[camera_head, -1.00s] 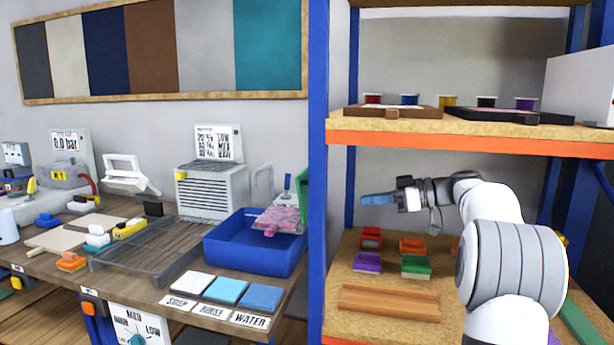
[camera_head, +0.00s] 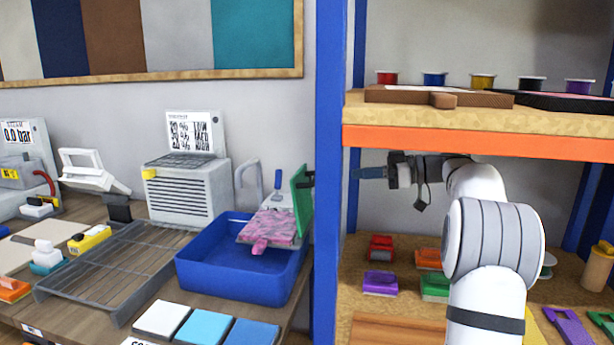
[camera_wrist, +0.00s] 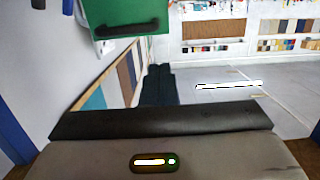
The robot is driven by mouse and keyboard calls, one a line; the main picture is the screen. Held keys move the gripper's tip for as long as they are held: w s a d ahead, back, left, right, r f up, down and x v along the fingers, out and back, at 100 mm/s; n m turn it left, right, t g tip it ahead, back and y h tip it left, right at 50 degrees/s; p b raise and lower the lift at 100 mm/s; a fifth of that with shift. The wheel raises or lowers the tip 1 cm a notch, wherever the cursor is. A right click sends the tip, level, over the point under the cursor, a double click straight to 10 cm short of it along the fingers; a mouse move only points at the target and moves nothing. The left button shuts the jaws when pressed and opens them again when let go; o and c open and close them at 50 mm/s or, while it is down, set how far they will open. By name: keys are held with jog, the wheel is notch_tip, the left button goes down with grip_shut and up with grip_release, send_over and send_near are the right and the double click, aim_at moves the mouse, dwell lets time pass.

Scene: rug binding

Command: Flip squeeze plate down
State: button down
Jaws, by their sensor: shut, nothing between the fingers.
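The green squeeze plate (camera_head: 302,200) stands upright at the right end of the blue tub (camera_head: 235,285), with a dark handle on its right side. In the wrist view the green plate (camera_wrist: 127,14) and its dark handle show at the top, beyond my fingers. A pink mottled piece (camera_head: 273,227) lies on a light board over the tub. My gripper (camera_head: 356,173) is shut and empty, pointing left beside the blue shelf post. Its dark fingertips (camera_wrist: 159,70) are together in the wrist view. It is apart from the plate.
The blue post (camera_head: 329,150) stands between the tub and my arm. The orange-edged upper shelf (camera_head: 480,140) is just above my gripper. Coloured blocks, including a purple one (camera_head: 380,283), sit on the lower shelf.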

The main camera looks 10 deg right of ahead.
aim_at(295, 178)
jog(key=shift+w, duration=0.1)
jog(key=p+x, duration=0.1)
jog(key=x, duration=1.3)
jog(key=shift+f, duration=0.1)
jog(key=shift+a, duration=0.1)
